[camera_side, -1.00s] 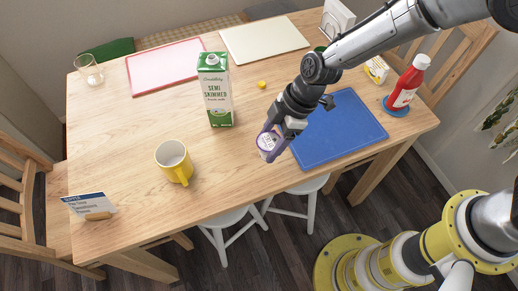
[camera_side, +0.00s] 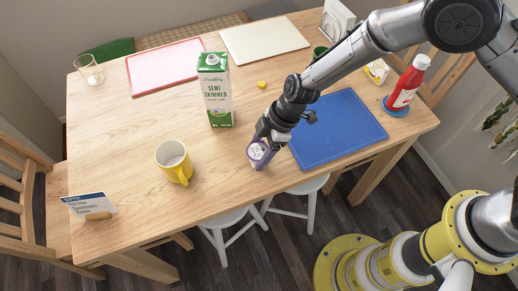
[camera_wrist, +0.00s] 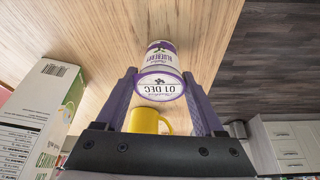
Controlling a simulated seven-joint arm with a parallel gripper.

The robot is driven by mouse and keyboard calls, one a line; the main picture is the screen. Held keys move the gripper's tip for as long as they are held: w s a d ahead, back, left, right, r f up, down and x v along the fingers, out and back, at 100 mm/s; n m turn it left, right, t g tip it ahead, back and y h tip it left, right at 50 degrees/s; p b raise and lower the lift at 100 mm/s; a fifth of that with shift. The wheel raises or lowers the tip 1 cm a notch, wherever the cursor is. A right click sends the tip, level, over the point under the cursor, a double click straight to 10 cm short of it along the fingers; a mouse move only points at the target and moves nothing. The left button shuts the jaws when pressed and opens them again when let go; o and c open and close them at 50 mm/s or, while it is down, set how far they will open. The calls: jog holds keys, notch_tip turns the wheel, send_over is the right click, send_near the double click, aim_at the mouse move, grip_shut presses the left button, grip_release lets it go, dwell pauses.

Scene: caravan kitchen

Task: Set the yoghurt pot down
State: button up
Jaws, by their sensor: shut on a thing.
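The yoghurt pot (camera_side: 259,153) is white and purple and is at the front edge of the table, left of the blue board. My gripper (camera_side: 262,142) is shut on it from above and behind. In the wrist view the pot (camera_wrist: 161,85) shows a "01 DEC" lid and a blueberry label between my purple fingers (camera_wrist: 160,98). The pot is tilted in the side view. I cannot tell whether its base touches the wooden table (camera_side: 222,170).
A milk carton (camera_side: 215,92) stands behind and left of the pot, and a yellow mug (camera_side: 174,162) stands further left. A blue board (camera_side: 337,130) lies to the right, with a ketchup bottle (camera_side: 409,83) beyond. Bare wood lies between mug and pot.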

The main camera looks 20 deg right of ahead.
jog(key=o, duration=1.5)
jog(key=v, duration=1.2)
jog(key=shift+r, duration=0.15)
jog(key=s+d+r+m+t+h, duration=0.1)
jog(key=s+d+r+m, duration=0.25)
jog(key=d+r, duration=0.3)
jog(key=s+d+r+m+t, duration=0.1)
jog(key=s+d+r+m, duration=0.3)
jog(key=d, duration=0.4)
jog(key=s+d+r+m+t+h, duration=0.1)
jog(key=s+d+r+m+t, duration=0.2)
jog(key=d+r, duration=0.4)
jog(key=s+d+m+h, duration=0.1)
jog(key=s+d+m, duration=0.1)
jog(key=s, duration=0.1)
jog(key=s+d+m, duration=0.1)
jog(key=s+d, duration=0.2)
jog(key=s, duration=0.1)
jog(key=s+d+m+h, duration=0.1)
jog(key=s+d+m, duration=0.1)
jog(key=s, duration=0.2)
jog(key=shift+s+d+r+m+h, duration=0.1)
jog(key=shift+s+d+m+h, duration=0.05)
jog(key=shift+d+m+h, duration=0.2)
